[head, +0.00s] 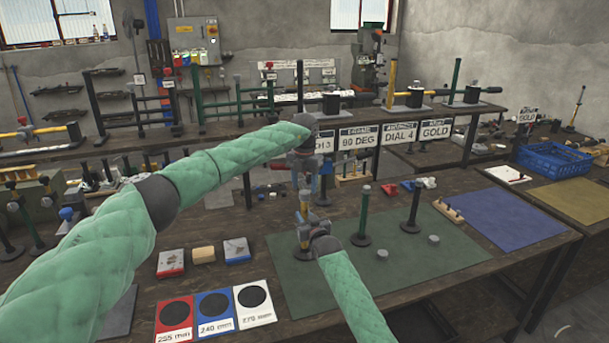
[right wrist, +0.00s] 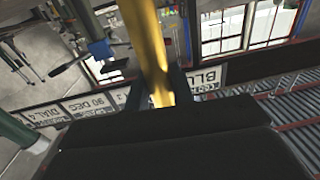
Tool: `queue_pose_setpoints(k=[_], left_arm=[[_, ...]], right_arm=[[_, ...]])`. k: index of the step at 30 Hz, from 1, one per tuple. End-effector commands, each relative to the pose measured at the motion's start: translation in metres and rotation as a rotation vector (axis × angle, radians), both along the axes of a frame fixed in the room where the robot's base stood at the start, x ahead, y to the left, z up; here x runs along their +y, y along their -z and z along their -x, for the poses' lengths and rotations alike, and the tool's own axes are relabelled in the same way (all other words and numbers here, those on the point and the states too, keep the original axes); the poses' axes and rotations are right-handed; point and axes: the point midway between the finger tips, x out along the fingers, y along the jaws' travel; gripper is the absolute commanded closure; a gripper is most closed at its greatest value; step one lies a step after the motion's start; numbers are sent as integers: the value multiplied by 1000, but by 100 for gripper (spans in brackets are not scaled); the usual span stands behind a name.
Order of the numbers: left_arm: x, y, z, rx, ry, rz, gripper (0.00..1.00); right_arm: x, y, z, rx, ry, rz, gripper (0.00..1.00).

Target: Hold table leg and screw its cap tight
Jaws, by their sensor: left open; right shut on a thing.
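A yellow table leg (right wrist: 148,45) runs up between the fingers of my right gripper (right wrist: 158,88) in the right wrist view. In the head view my right gripper (head: 304,222) is shut on it over the left part of the green mat, and the leg is mostly hidden. My left gripper (head: 303,168) is open just above, pointing down near the leg's top; whether a cap is there I cannot tell.
Grey caps (head: 434,239) lie on the green mat (head: 400,285). Label cards (head: 214,310) and small blocks (head: 203,255) lie left of it. A blue mat (head: 510,218) and a blue crate (head: 553,160) are at right. A raised shelf with signs (head: 360,138) stands behind.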

Motion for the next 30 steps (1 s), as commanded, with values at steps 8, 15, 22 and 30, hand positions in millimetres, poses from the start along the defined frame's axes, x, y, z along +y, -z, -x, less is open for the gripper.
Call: queue_pose_setpoints(k=[8, 15, 22, 30], left_arm=[[0, 27, 0, 0, 0, 0, 48], [0, 29, 0, 0, 0, 0, 48], [0, 29, 0, 0, 0, 0, 85], [0, 28, 0, 0, 4, 0, 93]], right_arm=[[0, 1, 0, 1, 0, 0, 100], [0, 1, 0, 1, 0, 0, 100], [0, 1, 0, 1, 0, 0, 100], [0, 1, 0, 1, 0, 0, 100]])
